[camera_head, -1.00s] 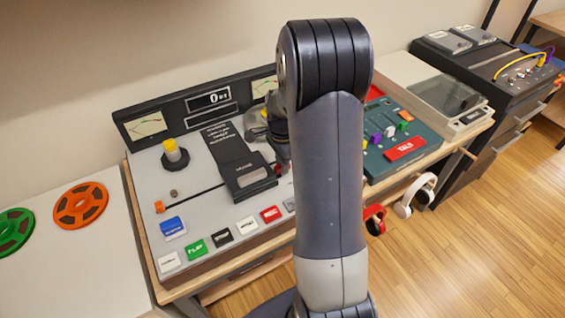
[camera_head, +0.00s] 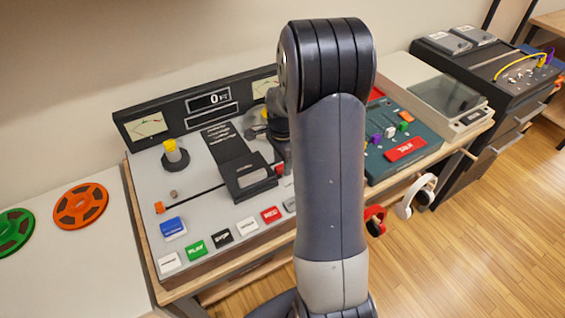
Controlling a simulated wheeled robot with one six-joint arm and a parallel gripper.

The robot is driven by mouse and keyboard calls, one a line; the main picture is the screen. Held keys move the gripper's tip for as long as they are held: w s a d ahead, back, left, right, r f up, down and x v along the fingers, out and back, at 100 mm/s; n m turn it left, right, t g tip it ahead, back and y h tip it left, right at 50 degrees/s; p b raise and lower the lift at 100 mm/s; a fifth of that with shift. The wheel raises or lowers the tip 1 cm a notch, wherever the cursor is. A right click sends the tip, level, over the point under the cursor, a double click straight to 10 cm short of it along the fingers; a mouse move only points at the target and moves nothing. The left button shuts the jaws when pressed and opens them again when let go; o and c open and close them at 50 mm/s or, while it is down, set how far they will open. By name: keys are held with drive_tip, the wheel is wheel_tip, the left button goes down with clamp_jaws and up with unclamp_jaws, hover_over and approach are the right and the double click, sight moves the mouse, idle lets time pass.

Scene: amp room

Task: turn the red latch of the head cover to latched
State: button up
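The head cover (camera_head: 249,180) is a dark block on the grey top of the tape machine. The red latch (camera_head: 279,169) shows as a small red piece at the cover's right end, close to my arm. It is partly hidden, so its angle cannot be read. My dark wrist (camera_head: 278,118) shows left of my upper arm, above and behind the latch. My gripper's fingers are not clearly seen; the arm covers that area, and I cannot tell whether they touch the latch.
The machine has a row of buttons, including green PLAY (camera_head: 196,250) and red REC (camera_head: 270,215), and a yellow-topped spool hub (camera_head: 173,153). A mixer with a red TALK button (camera_head: 405,149) stands at right. Orange (camera_head: 81,206) and green (camera_head: 14,231) reels lie at left.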

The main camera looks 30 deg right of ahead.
sight(282, 165)
wheel_tip(282, 165, up, 10)
idle(0.4)
wheel_tip(282, 165, down, 11)
drive_tip(key=shift+r, duration=0.1)
idle(0.5)
idle(0.5)
